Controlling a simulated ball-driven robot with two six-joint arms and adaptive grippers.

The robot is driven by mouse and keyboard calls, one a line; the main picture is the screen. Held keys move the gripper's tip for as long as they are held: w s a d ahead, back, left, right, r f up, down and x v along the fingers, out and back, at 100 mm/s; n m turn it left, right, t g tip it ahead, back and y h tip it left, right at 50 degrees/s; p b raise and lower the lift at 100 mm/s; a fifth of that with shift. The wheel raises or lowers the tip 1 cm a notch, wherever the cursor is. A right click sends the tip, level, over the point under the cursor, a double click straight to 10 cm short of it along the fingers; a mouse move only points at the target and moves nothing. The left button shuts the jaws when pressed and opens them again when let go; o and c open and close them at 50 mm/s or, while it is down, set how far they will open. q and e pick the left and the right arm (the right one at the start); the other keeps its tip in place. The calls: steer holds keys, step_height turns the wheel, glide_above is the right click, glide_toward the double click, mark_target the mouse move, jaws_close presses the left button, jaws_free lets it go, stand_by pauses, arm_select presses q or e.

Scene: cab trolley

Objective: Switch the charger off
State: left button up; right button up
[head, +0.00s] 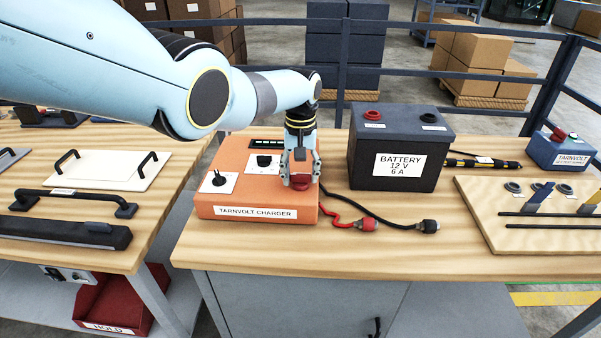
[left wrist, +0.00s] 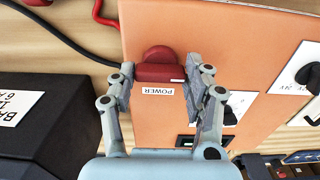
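The orange Tarnvolt charger (head: 255,190) sits on the wooden table. Its red power knob (head: 300,181) is at the front right of its top, partly hidden by my left gripper. In the left wrist view the red knob (left wrist: 160,70) lies between the fingers, above a white POWER label (left wrist: 159,90). My left gripper (head: 301,176) points down, and in the left wrist view its fingertips (left wrist: 161,72) appear to touch the knob on both sides. My right gripper is not in view.
A dark battery (head: 400,150) stands right of the charger. A wooden tool board (head: 480,235) is at the right.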

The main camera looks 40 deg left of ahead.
mark_target(301, 174)
arm_select(q)
steer(key=o, duration=0.4)
step_height(301, 174, up, 12)
stand_by(0.5)
stand_by(0.4)
